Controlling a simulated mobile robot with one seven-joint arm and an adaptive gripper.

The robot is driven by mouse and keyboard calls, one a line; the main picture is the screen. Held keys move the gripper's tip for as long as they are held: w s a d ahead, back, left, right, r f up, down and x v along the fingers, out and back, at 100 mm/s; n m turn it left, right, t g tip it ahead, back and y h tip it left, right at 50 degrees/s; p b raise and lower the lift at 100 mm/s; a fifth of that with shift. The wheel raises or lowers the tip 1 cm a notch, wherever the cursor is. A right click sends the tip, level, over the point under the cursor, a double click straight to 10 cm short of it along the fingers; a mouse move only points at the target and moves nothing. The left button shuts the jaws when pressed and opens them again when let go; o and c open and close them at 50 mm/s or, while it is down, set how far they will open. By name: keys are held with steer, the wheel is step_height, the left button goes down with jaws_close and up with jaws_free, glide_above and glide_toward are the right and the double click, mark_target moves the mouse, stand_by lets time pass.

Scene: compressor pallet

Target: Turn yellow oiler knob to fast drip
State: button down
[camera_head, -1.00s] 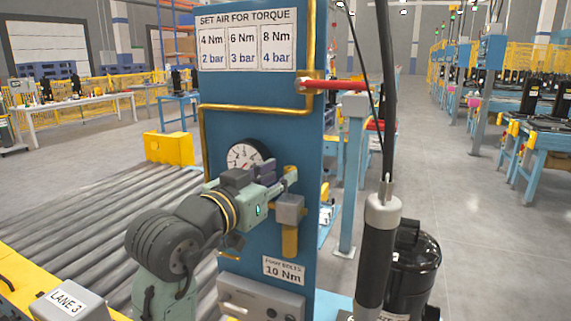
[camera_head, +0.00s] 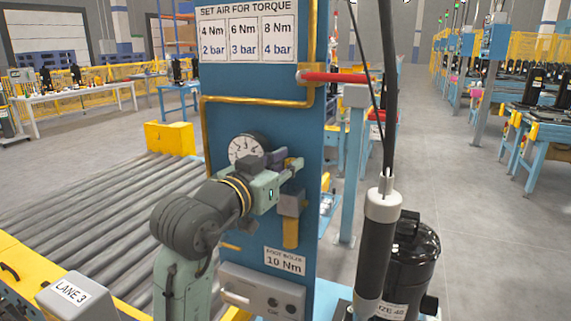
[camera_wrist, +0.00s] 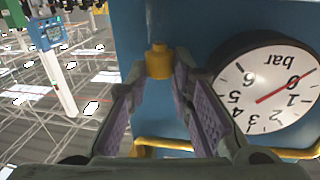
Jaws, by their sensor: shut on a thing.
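The yellow oiler knob (camera_wrist: 158,62) stands against the blue panel in the wrist view. My gripper (camera_wrist: 157,80) has its fingers on both sides of the knob and is shut on it. In the head view my gripper (camera_head: 291,168) is at the oiler, and the knob is hidden behind the fingers. The oiler's grey block (camera_head: 291,203) and yellow bowl (camera_head: 291,233) hang just below the fingers. A round pressure gauge (camera_head: 246,149) sits left of the gripper, partly covered by it; it also shows in the wrist view (camera_wrist: 268,88), needle near 0.
The blue panel (camera_head: 260,125) carries a yellow pipe (camera_head: 255,101) and a red lever (camera_head: 345,77). A black-and-white hanging tool (camera_head: 380,235) and a black compressor (camera_head: 413,255) stand right. A roller conveyor (camera_head: 90,215) lies left.

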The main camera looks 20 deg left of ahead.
steer(key=shift+d+n+y, duration=0.15)
steer(key=shift+n+y, duration=0.15)
steer(key=shift+y, duration=0.1)
steer(key=n+y, duration=0.1)
steer(key=y, duration=0.1)
steer(key=n+y, duration=0.2)
steer(key=y, duration=0.1)
steer(key=shift+d, duration=0.4)
steer(key=shift+w+d+n+g+y, duration=0.1)
steer(key=shift+n+g+y, duration=0.3)
steer(key=shift+n+y, duration=0.85)
steer(key=shift+w+d+n+g+y, duration=0.1)
steer(key=shift+n+g+y, duration=0.5)
steer(key=shift+y, duration=1.05)
steer(key=shift+n, duration=0.35)
steer(key=c, duration=1.7)
jaws_free()
steer(key=shift+s+a, duration=0.1)
